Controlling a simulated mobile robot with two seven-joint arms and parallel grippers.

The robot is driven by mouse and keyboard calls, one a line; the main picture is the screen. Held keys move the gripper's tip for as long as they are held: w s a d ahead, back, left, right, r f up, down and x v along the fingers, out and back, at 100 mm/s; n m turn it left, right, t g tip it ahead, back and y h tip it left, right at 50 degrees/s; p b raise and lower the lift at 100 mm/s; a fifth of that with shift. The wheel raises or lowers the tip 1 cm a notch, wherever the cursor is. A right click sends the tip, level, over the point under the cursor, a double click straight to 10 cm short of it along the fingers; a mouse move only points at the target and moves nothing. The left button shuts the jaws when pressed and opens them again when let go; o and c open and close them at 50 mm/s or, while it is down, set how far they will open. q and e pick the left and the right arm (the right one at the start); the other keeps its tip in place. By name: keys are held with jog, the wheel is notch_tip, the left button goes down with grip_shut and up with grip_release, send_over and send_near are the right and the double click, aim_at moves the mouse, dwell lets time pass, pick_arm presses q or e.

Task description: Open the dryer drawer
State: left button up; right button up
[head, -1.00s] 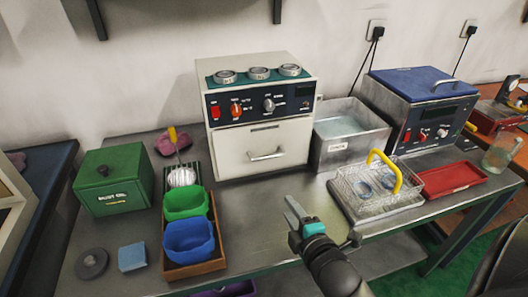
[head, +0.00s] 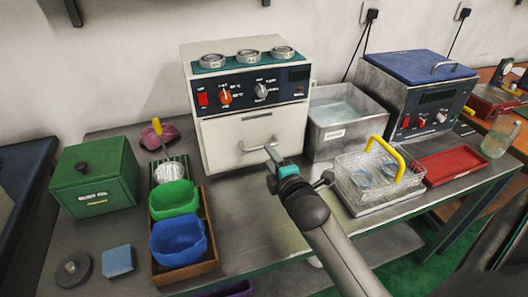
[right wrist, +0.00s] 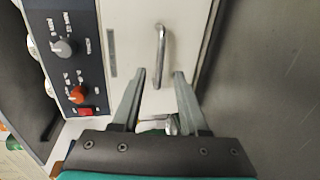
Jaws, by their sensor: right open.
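The dryer (head: 250,105) is a cream box at the back middle of the bench, with a dark control panel. Its drawer (head: 228,132) is shut, with a metal bar handle (head: 258,146) across the front. My right gripper (head: 272,155) is in front of the drawer, just below and right of the handle. In the right wrist view the gripper (right wrist: 161,75) is open and empty, and the handle (right wrist: 160,50) lies beyond the fingertips, roughly in line with the gap between them. My left gripper is not in view.
Three metal rings (head: 248,56) sit on top of the dryer. A metal tank (head: 340,125) and a wire basket with a yellow handle (head: 380,178) stand to the right. A green bowl (head: 174,198), a blue bowl (head: 179,242) and a green box (head: 92,178) stand left. Bare bench lies before the dryer.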

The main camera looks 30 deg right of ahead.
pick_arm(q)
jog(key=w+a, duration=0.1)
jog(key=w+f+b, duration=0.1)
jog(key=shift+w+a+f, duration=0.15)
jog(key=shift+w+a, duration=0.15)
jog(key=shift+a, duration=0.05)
pick_arm(e)
jog(key=x, duration=0.5)
jog(key=shift+w+d+f, duration=0.1)
jog(key=shift+w, duration=0.15)
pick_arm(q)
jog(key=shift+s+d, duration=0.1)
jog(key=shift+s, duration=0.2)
pick_arm(e)
grip_shut()
dwell(0.5)
